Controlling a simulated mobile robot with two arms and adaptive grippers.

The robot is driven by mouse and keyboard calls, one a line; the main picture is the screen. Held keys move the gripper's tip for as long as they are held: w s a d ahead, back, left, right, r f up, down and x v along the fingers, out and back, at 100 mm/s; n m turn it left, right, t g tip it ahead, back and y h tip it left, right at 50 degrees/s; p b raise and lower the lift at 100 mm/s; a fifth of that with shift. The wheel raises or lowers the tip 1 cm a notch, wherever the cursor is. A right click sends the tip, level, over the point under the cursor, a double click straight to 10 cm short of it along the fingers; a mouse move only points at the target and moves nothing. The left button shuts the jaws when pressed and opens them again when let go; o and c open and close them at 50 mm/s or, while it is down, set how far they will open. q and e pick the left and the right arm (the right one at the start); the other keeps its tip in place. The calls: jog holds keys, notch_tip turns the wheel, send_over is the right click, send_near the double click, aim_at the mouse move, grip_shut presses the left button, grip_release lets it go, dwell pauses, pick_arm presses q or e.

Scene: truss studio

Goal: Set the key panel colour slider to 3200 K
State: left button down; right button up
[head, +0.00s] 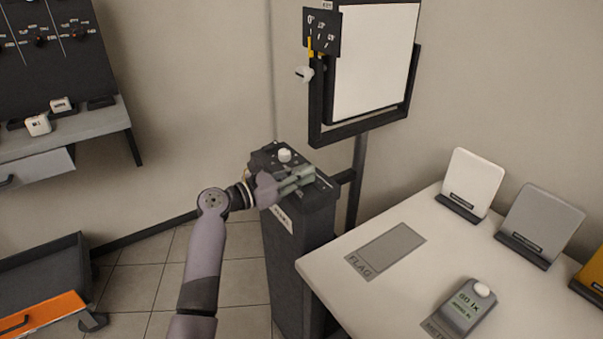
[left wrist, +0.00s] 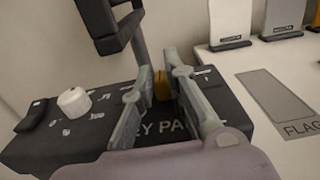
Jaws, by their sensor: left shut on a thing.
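The key panel's control box (head: 310,197) is a dark pedestal top with a white round knob (head: 284,155); both box (left wrist: 50,145) and knob (left wrist: 74,102) also show in the left wrist view. My left gripper (head: 308,176) reaches over the box's right side. In the left wrist view its two fingers (left wrist: 162,85) are shut around a small yellow slider knob (left wrist: 160,88). The fingers hide most of the slider and part of the "KEY PANEL" lettering, and I cannot read its setting. My right gripper is not in view.
The white light panel (head: 374,62) stands on its dark yoke behind the box. A white table (head: 345,265) at right holds a meter (head: 466,308), a grey FLAG patch (head: 385,249) and several upright cards. A shelf (head: 95,122) and an orange-fronted drawer (head: 40,312) are at left.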

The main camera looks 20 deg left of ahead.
aim_at(289, 163)
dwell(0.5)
pick_arm(q)
jog(key=w+a, duration=0.1)
jog(key=a, duration=0.1)
jog(key=w+a, duration=0.2)
jog(key=shift+w+a+r, duration=0.1)
jog(key=shift+a, duration=0.05)
jog(key=c, duration=1.6)
grip_release()
jog(key=shift+a, duration=0.1)
